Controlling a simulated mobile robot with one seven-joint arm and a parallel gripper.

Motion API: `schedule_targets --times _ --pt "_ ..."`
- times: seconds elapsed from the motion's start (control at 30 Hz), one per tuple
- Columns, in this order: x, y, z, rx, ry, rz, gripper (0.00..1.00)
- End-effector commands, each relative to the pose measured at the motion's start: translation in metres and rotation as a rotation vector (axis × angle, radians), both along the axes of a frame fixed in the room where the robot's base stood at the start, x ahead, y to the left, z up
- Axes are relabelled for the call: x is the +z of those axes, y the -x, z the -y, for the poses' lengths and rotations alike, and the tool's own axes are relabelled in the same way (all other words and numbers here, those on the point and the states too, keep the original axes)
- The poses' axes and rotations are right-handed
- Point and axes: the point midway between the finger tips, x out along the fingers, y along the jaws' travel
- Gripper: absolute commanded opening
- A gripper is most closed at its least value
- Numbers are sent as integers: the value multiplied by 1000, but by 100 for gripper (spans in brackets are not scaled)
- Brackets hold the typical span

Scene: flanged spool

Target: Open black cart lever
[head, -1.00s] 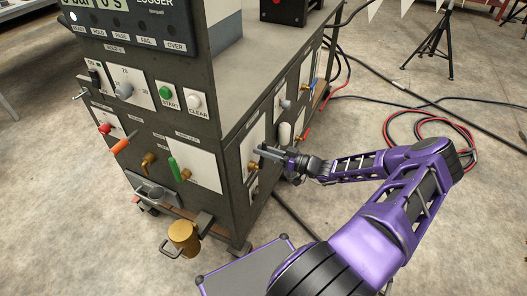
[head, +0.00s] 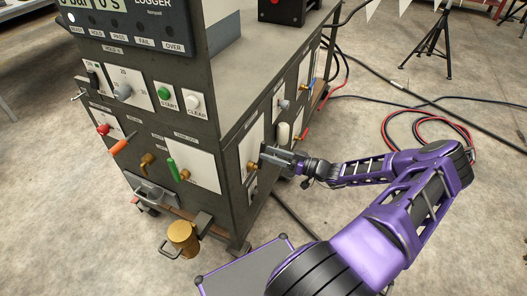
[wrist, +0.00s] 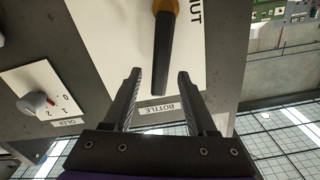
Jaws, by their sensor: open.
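The black lever (wrist: 163,55) with a brass-coloured pivot (wrist: 166,6) is on a white plate in the wrist view, above a label reading BOTTLE. My gripper (wrist: 160,74) is open, with one finger on each side of the lever's free end. I see gaps on both sides, and I cannot tell how deep the lever sits between the fingers. In the head view my gripper (head: 266,152) is at the right side panel of the dark cart (head: 228,150). The lever is not clearly visible there, while a brass fitting (head: 251,166) shows beside the fingertips.
A grey knob (wrist: 34,103) on a numbered plate is left of my gripper in the wrist view. In the head view, a pale handle (head: 283,133) and a red lever (head: 304,132) are farther along the panel. Hoses (head: 400,125) lie on the floor at right.

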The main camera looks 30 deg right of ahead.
Motion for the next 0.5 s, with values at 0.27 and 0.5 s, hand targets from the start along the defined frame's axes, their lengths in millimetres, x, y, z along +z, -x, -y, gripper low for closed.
schedule_targets --times 0.27,0.5 --pt "0 57 43 -5 2 0 57" --pt "0 97 71 -4 1 -2 57"
